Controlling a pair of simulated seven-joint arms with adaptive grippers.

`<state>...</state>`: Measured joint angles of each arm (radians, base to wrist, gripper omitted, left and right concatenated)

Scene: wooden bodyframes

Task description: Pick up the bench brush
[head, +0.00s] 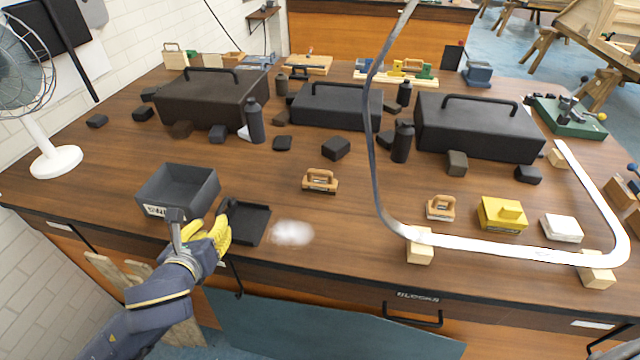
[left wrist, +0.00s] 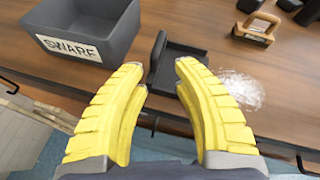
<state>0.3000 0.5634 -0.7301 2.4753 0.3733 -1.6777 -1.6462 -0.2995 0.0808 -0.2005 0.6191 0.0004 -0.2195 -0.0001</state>
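A narrow dark upright piece (left wrist: 157,58) stands at the left edge of a black flat pan (left wrist: 187,65). It may be the bench brush, or the pan's handle; I cannot tell which. In the head view the pan (head: 250,222) lies near the table's front edge, and the dark piece (head: 229,206) is partly behind my gripper. My left gripper (head: 222,232) has yellow fingers. In the left wrist view it is open and empty (left wrist: 160,72), its fingertips pointing at the pan and apart from it. My right gripper is out of view.
A grey bin marked SWARF (head: 180,190) stands left of the pan. White dust (head: 292,233) lies right of it. Wooden-handled blocks (head: 320,181) and a yellow block (head: 502,214) stand further right. Black boxes fill the back.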

